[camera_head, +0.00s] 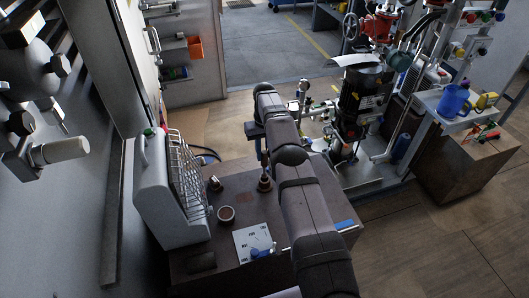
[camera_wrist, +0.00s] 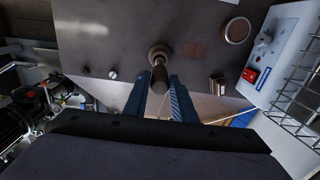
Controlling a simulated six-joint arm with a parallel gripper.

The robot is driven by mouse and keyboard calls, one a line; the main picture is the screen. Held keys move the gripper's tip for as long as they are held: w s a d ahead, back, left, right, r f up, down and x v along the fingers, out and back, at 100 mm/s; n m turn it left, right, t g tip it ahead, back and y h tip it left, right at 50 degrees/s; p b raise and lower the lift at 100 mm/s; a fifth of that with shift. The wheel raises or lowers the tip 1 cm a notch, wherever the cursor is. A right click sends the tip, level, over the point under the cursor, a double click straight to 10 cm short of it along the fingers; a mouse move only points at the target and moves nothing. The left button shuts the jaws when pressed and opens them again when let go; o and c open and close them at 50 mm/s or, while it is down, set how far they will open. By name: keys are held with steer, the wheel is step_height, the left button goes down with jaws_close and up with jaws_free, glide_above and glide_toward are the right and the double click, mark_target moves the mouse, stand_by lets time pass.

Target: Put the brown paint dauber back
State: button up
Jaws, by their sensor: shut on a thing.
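The brown paint dauber (camera_wrist: 159,78) is a dark brown stick between the two blue fingers of my gripper (camera_wrist: 158,90) in the wrist view. My gripper is shut on it. The dauber also shows in the head view (camera_head: 264,162), upright below the blue jaws (camera_head: 254,131). Its lower end meets a small round holder (camera_head: 265,184) on the brown bench top. The holder also shows in the wrist view (camera_wrist: 159,52), around or just behind the dauber's end. I cannot tell whether the end is inside it or just above.
A round cup (camera_head: 226,214) and a white sheet (camera_head: 253,241) are on the bench (camera_head: 190,262). A pale box with a wire rack (camera_head: 165,205) stands at the bench's left. Valve piping and a dark motor (camera_head: 360,92) stand beyond on the right. My arm hides part of the bench.

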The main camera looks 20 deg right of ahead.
steer(key=shift+f, duration=0.1)
stand_by(0.3)
steer(key=shift+f+b, duration=2.7)
steer(key=shift+f, duration=0.15)
steer(key=o, duration=2)
steer(key=shift+c, duration=0.2)
steer(key=shift+r, duration=0.15)
steer(key=shift+r+p, duration=3.7)
steer(key=shift+r, duration=1.25)
steer(key=shift+r, duration=0.1)
steer(key=shift+r, duration=0.3)
step_height(320, 180, up, 6)
steer(key=r+p, duration=0.1)
steer(key=p, duration=0.2)
glide_above(265, 162)
steer(key=w, duration=0.1)
steer(key=shift+w+f, duration=0.1)
steer(key=shift+f, duration=0.15)
